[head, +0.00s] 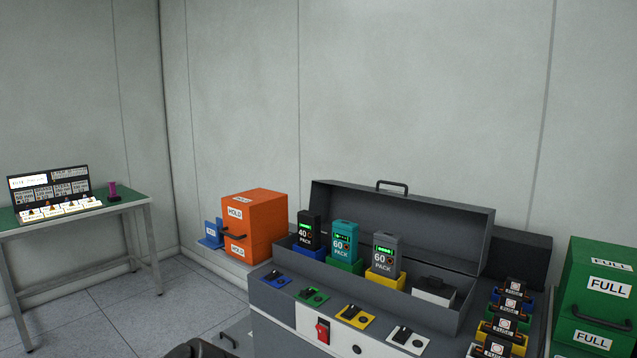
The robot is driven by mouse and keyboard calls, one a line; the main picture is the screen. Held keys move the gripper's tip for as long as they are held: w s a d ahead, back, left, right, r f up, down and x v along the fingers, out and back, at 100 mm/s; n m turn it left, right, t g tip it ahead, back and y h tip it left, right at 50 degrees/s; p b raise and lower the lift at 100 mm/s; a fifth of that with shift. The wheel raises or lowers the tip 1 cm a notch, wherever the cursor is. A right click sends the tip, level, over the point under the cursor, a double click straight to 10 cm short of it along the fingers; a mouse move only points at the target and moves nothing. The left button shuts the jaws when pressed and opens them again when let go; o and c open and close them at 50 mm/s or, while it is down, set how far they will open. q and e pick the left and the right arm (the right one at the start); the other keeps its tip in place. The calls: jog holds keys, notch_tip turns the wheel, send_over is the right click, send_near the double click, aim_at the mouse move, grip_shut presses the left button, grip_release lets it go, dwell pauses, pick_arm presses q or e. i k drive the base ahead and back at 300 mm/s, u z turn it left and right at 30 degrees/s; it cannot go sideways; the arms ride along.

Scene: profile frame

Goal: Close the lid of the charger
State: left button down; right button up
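The charger (476,306) is a long grey box on the bench. Its lid (440,226) stands open, tilted up at the back, with a black handle (392,186) on its upper edge. Inside stand a black 40 pack (308,232) in a blue holder, a teal 60 pack (345,240) in a green holder and a grey 60 pack (386,256) in a yellow holder. A fourth, white holder (433,298) with a dark top is at the right end; no pack stands in it.
An orange HOLD box (256,225) with a blue bracket stands left of the charger, a green FULL cabinet (597,285) at right. The front panel has a red switch (322,331). A side table (130,208) is far left; open floor lies between.

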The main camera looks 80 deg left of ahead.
aim_at(456, 236)
jog(key=u, duration=2.35)
